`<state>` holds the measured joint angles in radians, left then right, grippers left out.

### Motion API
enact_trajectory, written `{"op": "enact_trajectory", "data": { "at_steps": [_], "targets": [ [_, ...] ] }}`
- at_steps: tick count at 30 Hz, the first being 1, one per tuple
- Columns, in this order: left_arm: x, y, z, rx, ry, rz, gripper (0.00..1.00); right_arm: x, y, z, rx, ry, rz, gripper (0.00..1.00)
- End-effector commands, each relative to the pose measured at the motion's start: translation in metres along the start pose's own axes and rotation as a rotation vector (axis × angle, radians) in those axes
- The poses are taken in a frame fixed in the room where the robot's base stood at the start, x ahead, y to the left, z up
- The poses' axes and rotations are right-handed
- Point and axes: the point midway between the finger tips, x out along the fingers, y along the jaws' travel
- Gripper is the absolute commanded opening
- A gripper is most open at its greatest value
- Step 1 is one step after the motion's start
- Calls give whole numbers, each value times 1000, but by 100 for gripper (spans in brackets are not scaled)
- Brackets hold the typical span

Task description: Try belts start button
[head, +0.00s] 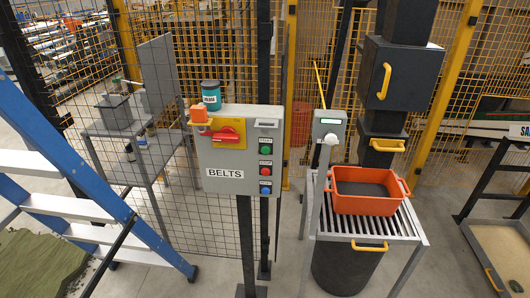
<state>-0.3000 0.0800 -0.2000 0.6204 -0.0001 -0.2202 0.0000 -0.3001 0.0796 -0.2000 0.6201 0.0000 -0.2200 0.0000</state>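The grey control box (218,165) labelled BELTS stands on a dark post in the middle of the head view. On its right side are a green button (265,149), a red button (265,170) and a blue button (265,188), one above the other. The small labels by them are too small to read. A red rotary handle (224,135) sits tilted on a yellow plate (238,126) at the upper left. An orange block (198,113) is at the box's upper left corner. Neither of my grippers is in view.
A teal jar (211,98) stands on top of the box. A blue ladder (95,170) stands at the left. Yellow mesh fencing is behind.

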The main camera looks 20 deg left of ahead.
Motion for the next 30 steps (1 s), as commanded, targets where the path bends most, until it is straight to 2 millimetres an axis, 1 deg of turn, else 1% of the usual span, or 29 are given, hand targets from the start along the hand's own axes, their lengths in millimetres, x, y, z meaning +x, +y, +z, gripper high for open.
{"op": "enact_trajectory", "data": {
  "at_steps": [1,4,5,30],
  "targets": [
    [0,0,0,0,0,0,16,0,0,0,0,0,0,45],
    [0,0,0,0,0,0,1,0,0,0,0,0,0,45],
    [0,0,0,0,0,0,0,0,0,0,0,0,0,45],
    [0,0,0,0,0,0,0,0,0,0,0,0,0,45]
  ]
}}
